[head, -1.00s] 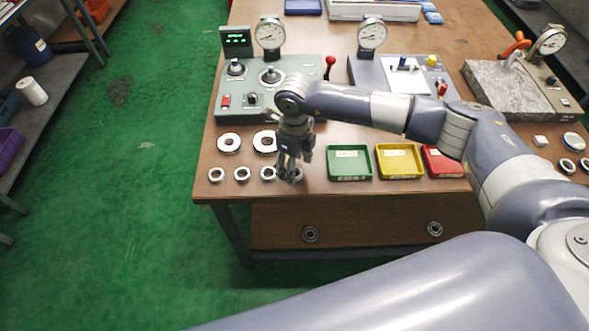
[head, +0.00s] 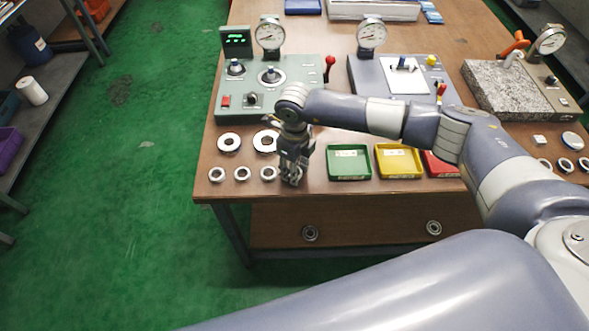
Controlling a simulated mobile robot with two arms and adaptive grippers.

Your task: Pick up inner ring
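Small metal rings stand in a front row near the table's left front corner: one at the left end (head: 216,174), one beside it (head: 242,174) and a third (head: 268,173). My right gripper (head: 291,179) points down at the right end of this row, over a fourth small ring that its fingers mostly hide. Whether the fingers touch or grip that ring is too small to tell. Two larger flat rings lie behind, one at left (head: 229,142) and one (head: 265,140) partly beside my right gripper's wrist. My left gripper is not in view.
A green tray (head: 349,175), a yellow tray (head: 399,174) and a partly covered red tray (head: 440,168) stand right of my gripper. A green gauge station (head: 225,93) stands behind the rings. The table's front edge is close.

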